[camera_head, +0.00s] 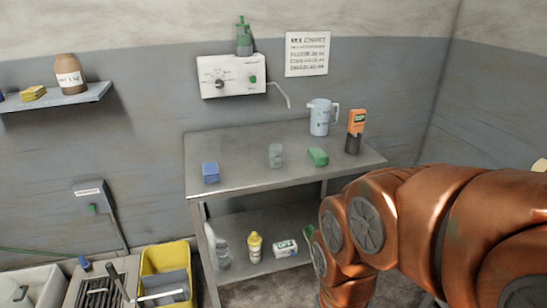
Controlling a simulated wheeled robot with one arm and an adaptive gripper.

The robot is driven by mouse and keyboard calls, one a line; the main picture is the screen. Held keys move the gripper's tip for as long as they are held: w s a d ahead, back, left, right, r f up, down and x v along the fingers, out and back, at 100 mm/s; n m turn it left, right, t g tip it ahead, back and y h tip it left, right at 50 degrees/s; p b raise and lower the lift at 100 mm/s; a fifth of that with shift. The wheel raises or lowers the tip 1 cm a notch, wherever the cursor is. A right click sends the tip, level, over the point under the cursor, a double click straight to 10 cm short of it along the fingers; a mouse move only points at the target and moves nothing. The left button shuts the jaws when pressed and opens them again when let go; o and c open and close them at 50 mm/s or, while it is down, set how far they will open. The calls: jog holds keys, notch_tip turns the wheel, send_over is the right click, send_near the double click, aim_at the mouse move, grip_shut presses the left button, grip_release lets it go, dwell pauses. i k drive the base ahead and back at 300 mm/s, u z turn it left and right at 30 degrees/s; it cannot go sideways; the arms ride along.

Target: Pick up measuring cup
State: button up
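The measuring cup (319,118) looks like the pale, upright jug with a handle on its right side. It stands at the back right of the metal table's top shelf (235,151), against the wall. A small orange and dark device (355,131) stands close to its right. My copper-coloured arm fills the lower right of the view, in front of the table's right end. My gripper is outside the view, so its opening and anything in it cannot be seen.
A blue block (210,172), a grey translucent cup (275,155) and a green block (318,157) sit on the table top. A spout from the wall unit (234,77) hangs over the back. Bottles and a box stand on the lower shelf. A yellow bin (166,256) is left.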

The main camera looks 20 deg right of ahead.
aim_at(276, 156)
jog(key=k, duration=0.45)
jog(key=u, duration=0.8)
jog(key=i, duration=1.4)
jog(key=z, duration=0.6)
jog(key=i, duration=0.8)
jog(key=z, duration=0.65)
